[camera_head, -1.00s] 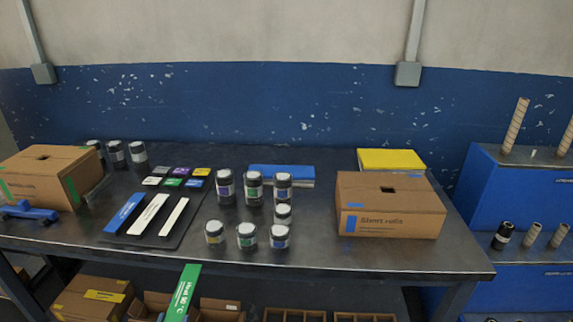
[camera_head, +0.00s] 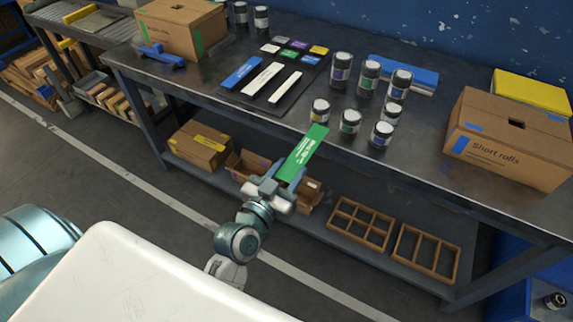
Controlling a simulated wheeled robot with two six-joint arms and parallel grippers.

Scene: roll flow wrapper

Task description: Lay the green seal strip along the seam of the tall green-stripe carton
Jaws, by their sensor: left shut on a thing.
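The green seal strip (camera_head: 305,150), with white lettering, is held out from my left gripper (camera_head: 277,184) in front of the table's front edge, above the lower shelf. The left gripper is shut on the strip's lower end. The green-stripe carton (camera_head: 164,27) stands on the table at the upper left, its top cut off by the picture edge. Green stripes show on its front, and it is well apart from the strip. Its seam is not clearly seen. My right gripper is not in view.
A blue tool (camera_head: 163,56) lies before the carton. A dark mat (camera_head: 262,102) holds blue and white strips and coloured labels. Several jars (camera_head: 341,72) stand mid-table. A Short rolls carton (camera_head: 520,158) is at right. The lower shelf holds boxes and wooden trays (camera_head: 360,222).

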